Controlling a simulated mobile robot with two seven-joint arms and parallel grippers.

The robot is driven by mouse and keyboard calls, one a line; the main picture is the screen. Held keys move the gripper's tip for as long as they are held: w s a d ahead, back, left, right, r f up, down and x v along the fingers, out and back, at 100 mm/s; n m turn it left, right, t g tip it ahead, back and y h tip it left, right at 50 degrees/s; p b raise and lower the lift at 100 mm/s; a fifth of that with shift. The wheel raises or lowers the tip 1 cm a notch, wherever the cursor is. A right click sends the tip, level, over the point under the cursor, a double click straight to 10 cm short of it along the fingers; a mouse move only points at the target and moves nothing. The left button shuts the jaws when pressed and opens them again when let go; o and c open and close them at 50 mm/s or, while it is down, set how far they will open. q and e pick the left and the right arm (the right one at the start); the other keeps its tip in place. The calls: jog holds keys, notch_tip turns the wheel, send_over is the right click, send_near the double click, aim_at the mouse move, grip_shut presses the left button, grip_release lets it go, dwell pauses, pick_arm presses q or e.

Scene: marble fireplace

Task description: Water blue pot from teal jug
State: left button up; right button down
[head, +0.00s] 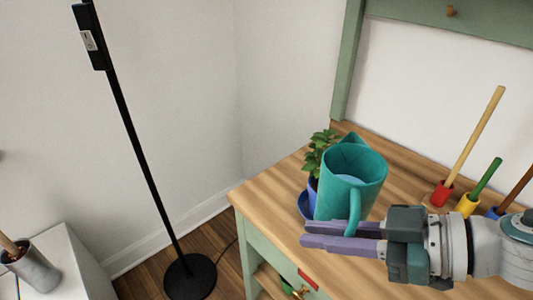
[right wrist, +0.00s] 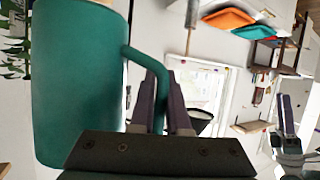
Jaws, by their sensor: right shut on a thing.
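The teal jug (head: 335,200) is held near the left end of the wooden bench and looks roughly upright, with pale blue water visible inside. My right gripper (head: 343,237) is shut on its handle; the right wrist view shows the handle (right wrist: 160,110) between the fingers and the jug body (right wrist: 80,85) on the left. The blue pot (head: 312,187) with a leafy green plant (head: 320,148) stands just behind and left of the jug, which hides much of it. A blue saucer (head: 304,207) shows at its base. Whether the jug touches the pot, I cannot tell.
Hand tools with red (head: 442,192), yellow (head: 467,205) and blue ends stand at the right of the wooden bench top (head: 265,187). A black lamp pole (head: 140,150) stands on the floor at left. A metal pot (head: 36,268) sits on a white surface.

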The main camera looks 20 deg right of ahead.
pick_arm(q)
notch_tip(320, 180, down, 9)
jog(key=b, duration=0.8)
pick_arm(e)
jog(key=m+g, duration=0.1)
jog(key=w+f+m+g+y, duration=0.1)
jog(key=m, duration=0.1)
jog(key=w+d+f+m+g+y, duration=0.1)
jog(key=m, duration=0.1)
jog(key=shift+g, duration=0.4)
pick_arm(q)
jog(key=shift+f, duration=0.1)
